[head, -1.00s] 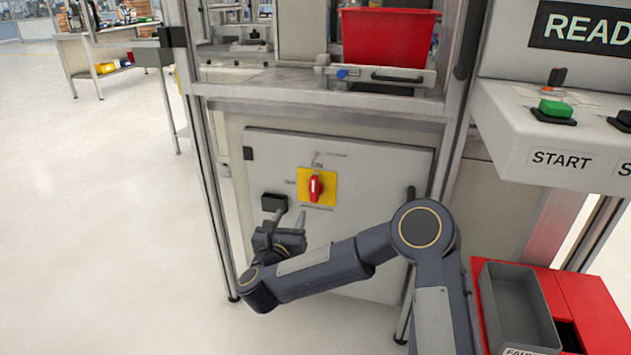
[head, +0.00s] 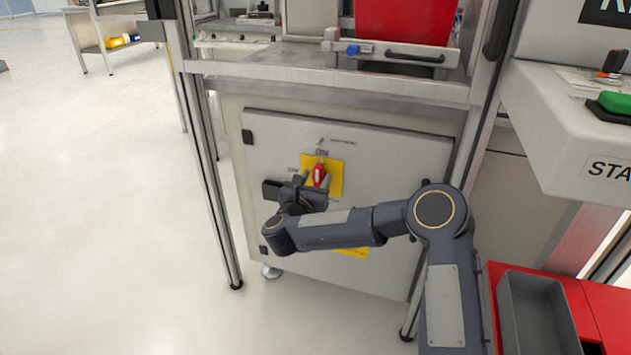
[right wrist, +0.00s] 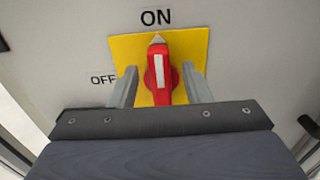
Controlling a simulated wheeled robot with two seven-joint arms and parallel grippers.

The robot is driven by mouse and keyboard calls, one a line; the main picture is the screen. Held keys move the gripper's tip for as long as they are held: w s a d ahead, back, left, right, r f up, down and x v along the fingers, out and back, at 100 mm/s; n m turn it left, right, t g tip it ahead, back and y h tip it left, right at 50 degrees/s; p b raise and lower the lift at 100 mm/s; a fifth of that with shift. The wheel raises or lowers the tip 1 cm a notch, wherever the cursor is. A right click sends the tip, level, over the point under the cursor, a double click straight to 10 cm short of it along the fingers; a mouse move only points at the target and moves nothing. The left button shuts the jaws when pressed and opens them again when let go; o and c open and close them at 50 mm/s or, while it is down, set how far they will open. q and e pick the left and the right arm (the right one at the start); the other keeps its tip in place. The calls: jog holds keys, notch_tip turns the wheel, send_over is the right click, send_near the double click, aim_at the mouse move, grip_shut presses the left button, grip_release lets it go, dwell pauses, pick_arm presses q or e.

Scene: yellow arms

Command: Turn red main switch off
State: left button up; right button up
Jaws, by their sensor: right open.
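The red main switch (head: 319,175) sits on a yellow plate (head: 335,163) on the grey cabinet door. In the right wrist view the red handle (right wrist: 160,77) stands upright, its tip toward the ON label; the OFF label is to the left of the yellow plate (right wrist: 195,45). My right gripper (head: 311,183) is at the switch. In the right wrist view its open fingers (right wrist: 160,88) stand on either side of the red handle, with gaps visible. The gripper hides the lower part of the plate. My left gripper is in neither view.
A ledge with a red bin (head: 405,20) is above the cabinet door (head: 400,190). Metal frame posts flank the door. A grey tray (head: 538,312) on a red surface is at lower right. The floor at left is clear.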

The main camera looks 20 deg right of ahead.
jog(key=shift+w+d, duration=0.15)
jog(key=shift+w, duration=0.05)
jog(key=shift+c, duration=0.2)
grip_shut()
